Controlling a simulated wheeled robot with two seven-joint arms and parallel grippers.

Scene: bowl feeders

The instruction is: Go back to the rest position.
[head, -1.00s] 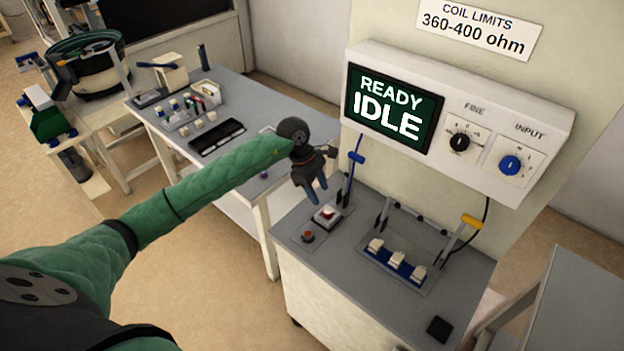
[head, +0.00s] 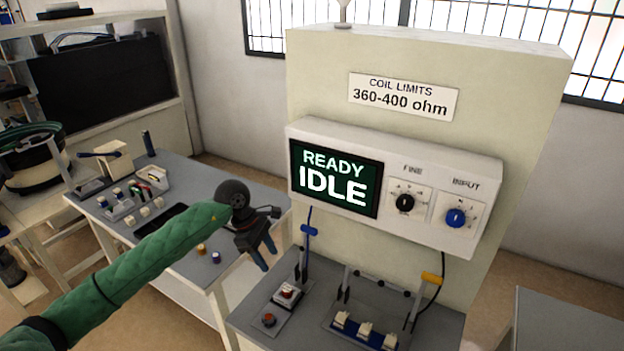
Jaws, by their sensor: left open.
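My left gripper (head: 262,257) is at the end of my green-sleeved left arm, which comes in from the lower left. Its two blue-grey fingers point down and are apart, with nothing between them. It hangs in front of the gap between the side table and the test station, left of the blue-handled lever (head: 309,230). My right gripper is not in view.
The side table (head: 185,190) holds small parts. A bowl feeder (head: 35,165) stands far left.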

